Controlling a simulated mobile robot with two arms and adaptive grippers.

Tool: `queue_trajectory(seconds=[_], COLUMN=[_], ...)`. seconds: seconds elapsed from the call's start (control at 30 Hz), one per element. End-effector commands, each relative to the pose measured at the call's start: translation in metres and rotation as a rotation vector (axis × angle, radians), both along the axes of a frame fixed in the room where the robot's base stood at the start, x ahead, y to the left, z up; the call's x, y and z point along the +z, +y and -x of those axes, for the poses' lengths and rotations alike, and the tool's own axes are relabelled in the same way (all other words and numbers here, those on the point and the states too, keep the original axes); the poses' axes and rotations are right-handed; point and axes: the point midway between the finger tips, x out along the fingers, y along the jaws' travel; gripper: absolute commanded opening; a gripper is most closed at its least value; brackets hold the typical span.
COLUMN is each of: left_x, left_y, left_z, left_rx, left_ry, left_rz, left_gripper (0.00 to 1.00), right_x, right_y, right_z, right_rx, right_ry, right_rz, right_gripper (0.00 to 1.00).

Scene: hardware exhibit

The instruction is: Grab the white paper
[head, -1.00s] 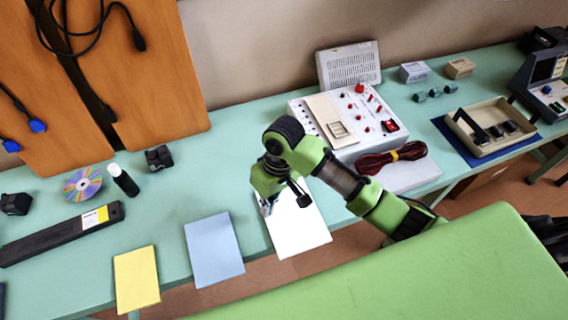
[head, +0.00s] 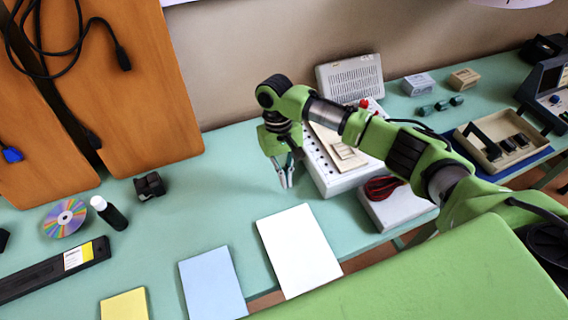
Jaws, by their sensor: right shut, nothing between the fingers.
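The white paper (head: 298,250) lies flat on the green table, its near end at the table's front edge, and all of it shows. My right gripper (head: 286,184) is above the table, beyond the far edge of the paper and apart from it. Its fingers point down, are shut and hold nothing. My left gripper is not in view.
A blue sheet (head: 212,284) and a yellow sheet (head: 125,305) lie left of the paper. A white control box (head: 345,172) and a coiled dark red cable (head: 384,187) are to the right, under my right arm. Bare table (head: 190,215) lies left of my gripper.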

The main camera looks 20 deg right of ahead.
Motion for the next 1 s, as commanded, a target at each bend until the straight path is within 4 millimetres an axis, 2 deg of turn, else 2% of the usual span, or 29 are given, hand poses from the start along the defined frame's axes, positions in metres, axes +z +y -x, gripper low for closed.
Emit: queue_trajectory(seconds=[0.13, 0.17, 0.4, 0.87, 1.0], left_x=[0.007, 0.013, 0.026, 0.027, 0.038], left_y=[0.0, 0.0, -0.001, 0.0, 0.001], left_z=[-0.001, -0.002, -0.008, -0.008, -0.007], left_rx=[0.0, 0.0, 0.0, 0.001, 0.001], left_ry=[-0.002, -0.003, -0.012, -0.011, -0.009], left_rz=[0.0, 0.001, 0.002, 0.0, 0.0], left_gripper=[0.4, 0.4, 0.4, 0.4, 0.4], right_x=[-0.029, -0.024, -0.025, -0.027, -0.024], right_y=[-0.001, -0.001, -0.002, -0.001, -0.001], right_z=[0.009, 0.014, 0.042, 0.047, 0.052], right_rx=[-0.001, 0.002, 0.002, 0.002, 0.002], right_ry=[0.002, 0.0, 0.0, -0.002, 0.001], right_rz=[0.001, 0.0, 0.001, -0.001, -0.001], right_gripper=[0.0, 0.0, 0.0, 0.0, 0.0])
